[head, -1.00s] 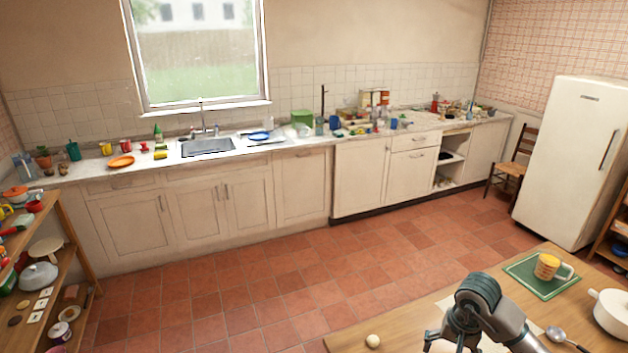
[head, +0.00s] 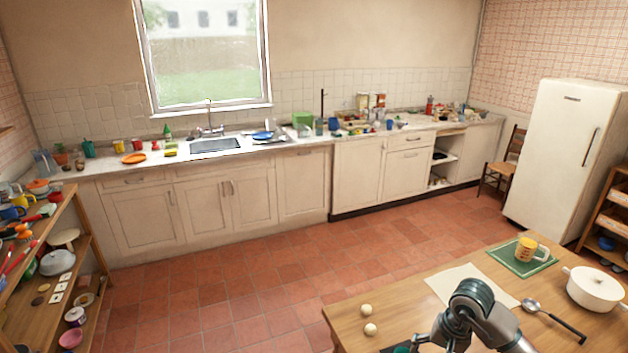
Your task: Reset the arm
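My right arm (head: 474,300) comes in from the bottom right, bent over the wooden table. Only a small dark part of my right gripper (head: 421,341) shows at the bottom edge, to the left of the arm. Most of it is cut off by the frame, so I cannot tell whether it is open or shut. My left arm and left gripper are not in view.
A shelf (head: 88,262) stands left. The tiled floor (head: 240,285) between is clear.

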